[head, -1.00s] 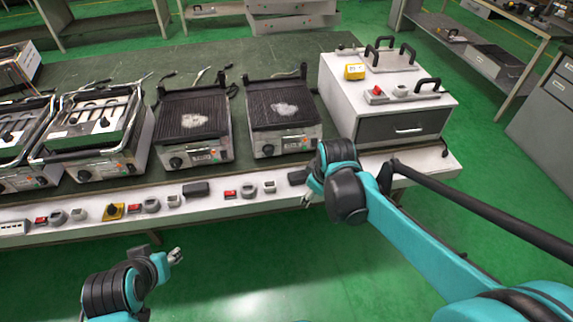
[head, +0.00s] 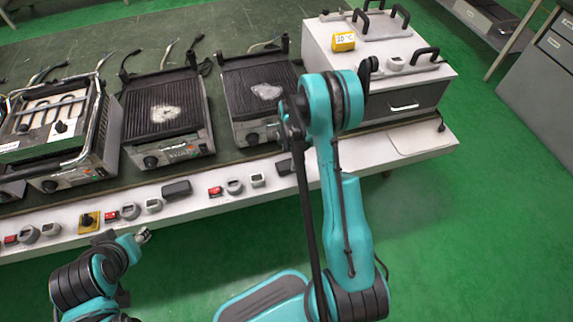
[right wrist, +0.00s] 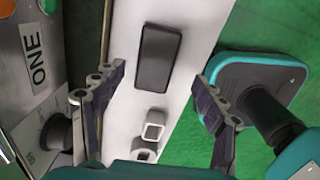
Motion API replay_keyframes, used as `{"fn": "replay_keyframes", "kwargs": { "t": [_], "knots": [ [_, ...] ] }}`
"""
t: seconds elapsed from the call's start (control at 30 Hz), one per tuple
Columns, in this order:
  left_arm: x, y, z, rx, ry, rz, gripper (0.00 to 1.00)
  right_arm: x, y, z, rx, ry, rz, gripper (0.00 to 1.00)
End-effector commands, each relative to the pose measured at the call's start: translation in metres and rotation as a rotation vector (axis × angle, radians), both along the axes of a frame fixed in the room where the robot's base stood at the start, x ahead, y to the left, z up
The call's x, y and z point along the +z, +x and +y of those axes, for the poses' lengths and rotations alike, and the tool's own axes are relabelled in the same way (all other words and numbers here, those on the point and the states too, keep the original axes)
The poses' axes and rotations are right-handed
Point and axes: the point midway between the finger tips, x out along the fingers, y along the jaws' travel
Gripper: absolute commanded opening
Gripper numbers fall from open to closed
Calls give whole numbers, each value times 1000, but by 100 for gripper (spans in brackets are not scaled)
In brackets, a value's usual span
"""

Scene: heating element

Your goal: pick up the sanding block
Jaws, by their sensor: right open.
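The sanding block appears to be the dark rounded block (right wrist: 158,57) on the white front strip of the table. In the right wrist view it lies between and beyond the fingers of my right gripper (right wrist: 160,78), which is open and empty. In the head view a dark block (head: 284,167) shows partly beside my right arm, which hides my right fingers. A similar dark block (head: 176,190) lies further left on the strip. My left gripper (head: 143,235) is low in front of the table; its jaws are too small to read.
Grey square (head: 257,180) and round (head: 235,186) pieces and a red switch (head: 215,191) lie along the strip. Grills (head: 165,115) stand behind it. A white cabinet (head: 410,45) is at the right. Green floor is clear in front.

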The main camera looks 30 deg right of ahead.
Motion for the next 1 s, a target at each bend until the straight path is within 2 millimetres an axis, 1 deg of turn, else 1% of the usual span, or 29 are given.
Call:
{"fn": "replay_keyframes", "kwargs": {
  "t": [0.03,0.17,0.3,0.4,0.5,0.67,0.7,0.77,0.8,0.87,0.9,1.0],
  "knots": [
    [-5,0,0,0,0,0,40,-8,1,0,0,0,0,72],
    [-12,0,0,0,0,0,40,-19,2,1,-1,0,-1,72],
    [-27,0,0,0,0,0,40,-42,6,2,-1,0,-1,72],
    [-33,0,0,0,0,0,40,-55,6,2,-2,0,-1,72],
    [-33,0,0,0,0,0,40,-58,6,2,-2,0,-2,72],
    [-32,0,0,0,0,0,40,-57,6,2,-2,0,-2,72],
    [-32,0,0,0,0,0,40,-57,6,2,-2,0,-2,61],
    [-32,0,0,0,0,0,40,-57,6,2,-2,0,-2,45],
    [-32,0,0,0,0,0,40,-57,6,2,-2,0,-2,35],
    [-32,0,0,0,0,0,40,-57,6,2,-2,0,-2,19],
    [-32,0,0,0,0,0,40,-57,6,2,-2,0,-2,15],
    [-32,0,0,0,0,0,40,-56,6,2,-2,0,-2,15]
  ]
}}
